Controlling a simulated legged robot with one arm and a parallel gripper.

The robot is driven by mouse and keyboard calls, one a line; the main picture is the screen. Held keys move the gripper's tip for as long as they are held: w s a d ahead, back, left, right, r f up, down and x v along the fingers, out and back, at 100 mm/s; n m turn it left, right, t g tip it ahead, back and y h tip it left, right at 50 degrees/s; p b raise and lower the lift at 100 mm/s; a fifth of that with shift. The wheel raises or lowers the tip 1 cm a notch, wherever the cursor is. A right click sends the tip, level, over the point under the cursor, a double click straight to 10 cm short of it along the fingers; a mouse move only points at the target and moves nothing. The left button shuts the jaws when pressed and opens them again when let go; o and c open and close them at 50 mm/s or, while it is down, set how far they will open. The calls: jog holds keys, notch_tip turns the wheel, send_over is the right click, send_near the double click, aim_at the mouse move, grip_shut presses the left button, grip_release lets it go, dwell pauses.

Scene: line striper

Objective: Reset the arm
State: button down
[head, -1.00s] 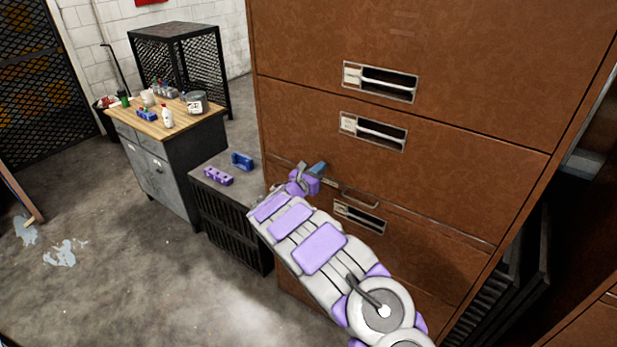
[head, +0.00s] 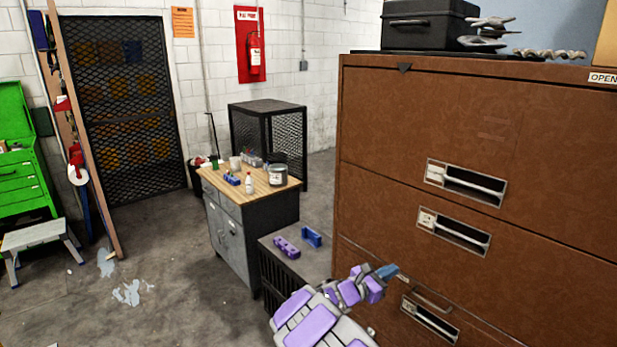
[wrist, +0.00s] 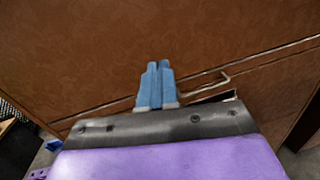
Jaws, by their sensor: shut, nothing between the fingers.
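My gripper (head: 387,271) is at the lower right of the head view, in front of the brown drawer cabinet (head: 480,150). Its blue fingers (wrist: 155,85) lie side by side in the wrist view, closed with nothing between them. They point at the cabinet front, near a drawer handle (wrist: 215,82). The same handle shows in the head view (head: 428,303), just right of the fingertips. I cannot tell whether the fingers touch the cabinet.
A low dark cabinet (head: 290,255) with a purple block (head: 286,247) and a blue block (head: 311,236) stands left of my arm. Behind it is a wood-topped workbench (head: 225,182) holding bottles and cans. Open floor (head: 170,270) lies at the left.

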jog(key=s+d+r+m+g, duration=0.4)
jog(key=s+r, duration=0.1)
jog(key=s, duration=0.2)
jog(key=s+d+r+m+g, duration=0.3)
jog(key=s+d+r+m, duration=0.2)
jog(key=s, duration=0.2)
jog(key=s+d+m+g+y, duration=0.1)
jog(key=s+m+g+y, duration=0.4)
jog(key=s, duration=0.9)
jog(key=s+a+f+m+y, duration=0.2)
jog(key=s+a+m+y, duration=0.2)
jog(key=s+a, duration=0.7)
jog(key=s+a+f+m+t+y, duration=0.1)
jog(key=s+a+f+m+y, duration=0.2)
jog(key=s+a+y, duration=0.3)
jog(key=s+a+m, duration=0.1)
jog(key=s+a, duration=0.4)
jog(key=s, duration=0.2)
jog(key=shift+f+m+y, duration=0.15)
jog(key=shift+m+y, duration=0.15)
jog(key=shift+y, duration=0.1)
jog(key=shift+s+d, duration=0.1)
